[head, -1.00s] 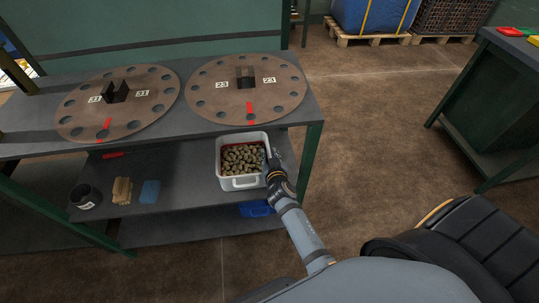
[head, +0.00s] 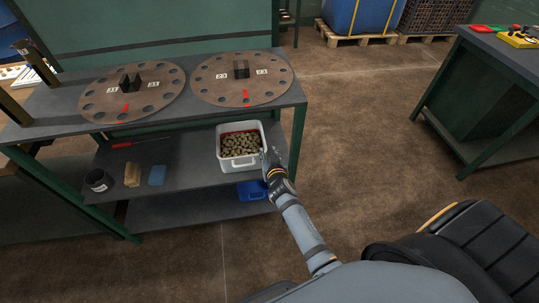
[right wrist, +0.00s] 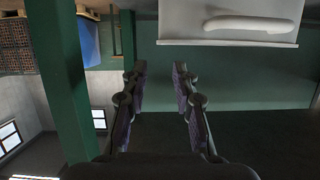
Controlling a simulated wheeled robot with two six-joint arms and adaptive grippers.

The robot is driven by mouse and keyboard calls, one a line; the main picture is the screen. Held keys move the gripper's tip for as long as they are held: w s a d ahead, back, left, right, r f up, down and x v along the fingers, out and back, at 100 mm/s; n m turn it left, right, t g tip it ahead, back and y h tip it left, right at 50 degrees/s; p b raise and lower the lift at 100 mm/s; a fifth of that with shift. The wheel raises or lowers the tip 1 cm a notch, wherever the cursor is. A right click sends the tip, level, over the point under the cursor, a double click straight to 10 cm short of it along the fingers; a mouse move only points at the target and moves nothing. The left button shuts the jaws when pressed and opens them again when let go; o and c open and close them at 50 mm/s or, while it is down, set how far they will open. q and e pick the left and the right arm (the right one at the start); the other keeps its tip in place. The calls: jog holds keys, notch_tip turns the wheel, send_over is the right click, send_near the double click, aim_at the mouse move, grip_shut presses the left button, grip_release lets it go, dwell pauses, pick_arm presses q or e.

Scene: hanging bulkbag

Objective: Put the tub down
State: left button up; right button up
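The white tub (head: 222,160), full of small brownish pieces (head: 240,145), stands upright at the right end of the table's middle shelf (head: 190,165), apparently resting on it. My right gripper (head: 266,158) is at the tub's right front corner in the head view. In the right wrist view, my right gripper (right wrist: 159,66) is open, its fingers apart with nothing between them. The tub's white wall (right wrist: 180,28) with its moulded handle (right wrist: 248,24) lies beyond the fingertips, up and to the right. Whether any finger touches the tub cannot be told. My left gripper is not in view.
Two round perforated discs (head: 115,105) (head: 270,90) lie on the tabletop above. A dark cup (head: 98,181), a tan block (head: 133,174), a blue block (head: 157,176) and a red-handled tool (head: 123,144) share the shelf. A blue bin (head: 250,191) sits below. A green table leg (head: 299,135) stands right of the tub.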

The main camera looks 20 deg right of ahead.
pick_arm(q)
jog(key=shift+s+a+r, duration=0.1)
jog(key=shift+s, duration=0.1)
pick_arm(e)
jog(key=shift+s, duration=0.2)
jog(key=s+f+n+g+y, duration=0.1)
jog(key=s+f+g, duration=0.1)
jog(key=s+f, duration=0.55)
jog(key=s+f+g, duration=0.2)
jog(key=s+f, duration=0.2)
jog(key=f, duration=0.6)
jog(key=s+f+n+g+y, duration=0.1)
jog(key=s+f+g, duration=0.1)
jog(key=s+f, duration=0.55)
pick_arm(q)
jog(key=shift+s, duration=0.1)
pick_arm(e)
jog(key=s+d+f+g, duration=0.1)
jog(key=s+f+g, duration=0.1)
jog(key=s+f, duration=0.3)
jog(key=s+d+f+g, duration=0.2)
jog(key=s+f, duration=0.2)
jog(key=s, duration=0.9)
jog(key=s+d+f+n+g, duration=0.1)
jog(key=s+f, duration=0.4)
jog(key=s, duration=0.5)
jog(key=shift+d+f+g, duration=0.2)
jog(key=shift+f+g, duration=0.15)
jog(key=shift+g, duration=0.35)
